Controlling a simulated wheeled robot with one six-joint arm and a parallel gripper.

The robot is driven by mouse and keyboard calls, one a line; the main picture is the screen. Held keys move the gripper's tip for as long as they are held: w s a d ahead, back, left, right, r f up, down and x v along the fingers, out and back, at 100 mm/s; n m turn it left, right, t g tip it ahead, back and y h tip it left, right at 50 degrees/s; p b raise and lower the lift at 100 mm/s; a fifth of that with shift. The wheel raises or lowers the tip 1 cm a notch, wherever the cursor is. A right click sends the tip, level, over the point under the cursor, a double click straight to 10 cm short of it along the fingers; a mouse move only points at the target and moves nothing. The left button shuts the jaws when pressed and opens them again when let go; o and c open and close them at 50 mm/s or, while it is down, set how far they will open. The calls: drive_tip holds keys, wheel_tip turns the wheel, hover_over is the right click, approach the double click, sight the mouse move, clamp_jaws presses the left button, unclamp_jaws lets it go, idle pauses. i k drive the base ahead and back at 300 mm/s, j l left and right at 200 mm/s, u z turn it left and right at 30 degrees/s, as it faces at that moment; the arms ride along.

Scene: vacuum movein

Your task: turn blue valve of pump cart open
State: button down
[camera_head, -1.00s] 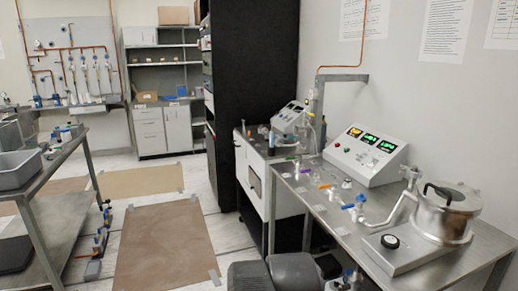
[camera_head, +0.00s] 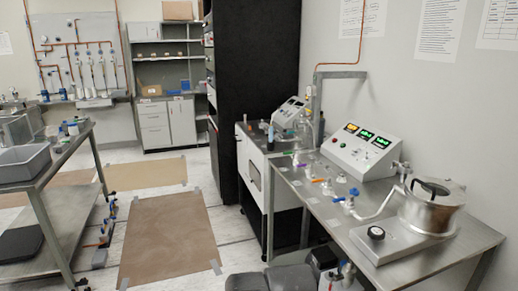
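No gripper shows in the view. Several blue-handled valves are visible, and I cannot tell which belongs to the pump cart. One blue valve (camera_head: 350,197) sits on the pipe leading to the metal pot on the steel bench. A small blue part (camera_head: 270,135) stands on the white cart (camera_head: 257,178) behind the bench. A pipe assembly with blue parts (camera_head: 108,228) lies low beside the left table. At the bottom edge, a small unit with red and blue parts (camera_head: 338,275) is cut off by the frame. Handle positions are too small to read.
A steel bench (camera_head: 425,268) runs along the right wall with a control box (camera_head: 360,150) and a lidded pot (camera_head: 432,207). A table (camera_head: 60,165) with a grey bin stands left. A brown mat (camera_head: 168,240) covers clear floor between them. Dark grey shapes (camera_head: 265,281) fill the bottom edge.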

sight(351, 197)
drive_tip(key=i+j+z, duration=0.15)
drive_tip(key=i+z, duration=0.2)
drive_tip(key=i+j+z, duration=0.35)
